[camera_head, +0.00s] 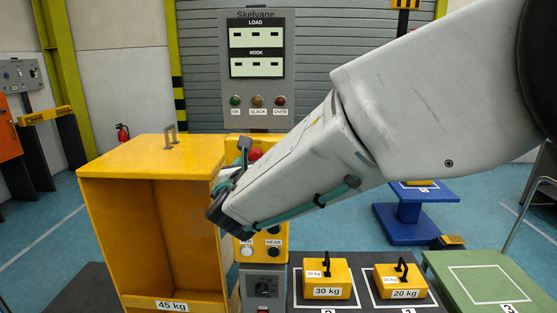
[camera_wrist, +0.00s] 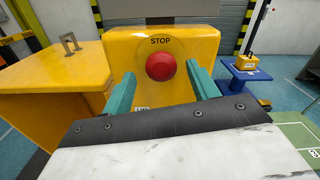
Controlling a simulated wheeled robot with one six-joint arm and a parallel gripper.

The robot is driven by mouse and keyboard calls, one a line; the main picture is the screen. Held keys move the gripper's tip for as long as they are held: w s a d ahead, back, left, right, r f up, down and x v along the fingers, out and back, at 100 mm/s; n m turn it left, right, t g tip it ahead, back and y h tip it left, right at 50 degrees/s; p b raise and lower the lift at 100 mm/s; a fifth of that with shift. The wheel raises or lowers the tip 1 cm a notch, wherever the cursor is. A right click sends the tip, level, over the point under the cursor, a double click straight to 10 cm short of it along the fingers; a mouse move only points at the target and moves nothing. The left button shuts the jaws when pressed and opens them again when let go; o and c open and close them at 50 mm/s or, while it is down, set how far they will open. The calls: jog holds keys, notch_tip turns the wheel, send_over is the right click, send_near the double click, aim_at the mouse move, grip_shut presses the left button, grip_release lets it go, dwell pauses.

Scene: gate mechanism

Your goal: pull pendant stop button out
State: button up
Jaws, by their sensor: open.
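The pendant is a yellow box (camera_wrist: 205,45) with a round red stop button (camera_wrist: 161,67) under the word STOP. In the head view the pendant (camera_head: 237,262) stands right of the large yellow weight, and my arm hides much of it. Part of the red button (camera_head: 254,153) shows just above my arm. My gripper (camera_wrist: 160,70) is open, with one teal finger on each side of the button in the wrist view. A gap shows between each finger and the button. I cannot tell how deep the fingers reach. In the head view the gripper (camera_head: 226,180) is at the pendant.
The hollow yellow 45 kg weight (camera_head: 128,235) stands close left of the pendant. Yellow 30 kg (camera_head: 327,279) and 20 kg (camera_head: 400,281) weights sit on a dark platform at the front. A grey display panel (camera_head: 257,85) stands behind. A green platform (camera_head: 475,280) lies at right.

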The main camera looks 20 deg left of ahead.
jog(key=shift+x, duration=0.8)
grip_shut()
jog(key=shift+v, duration=0.75)
grip_release()
jog(key=shift+s, duration=0.1)
jog(key=v, duration=0.7)
jog(key=shift+s, duration=0.35)
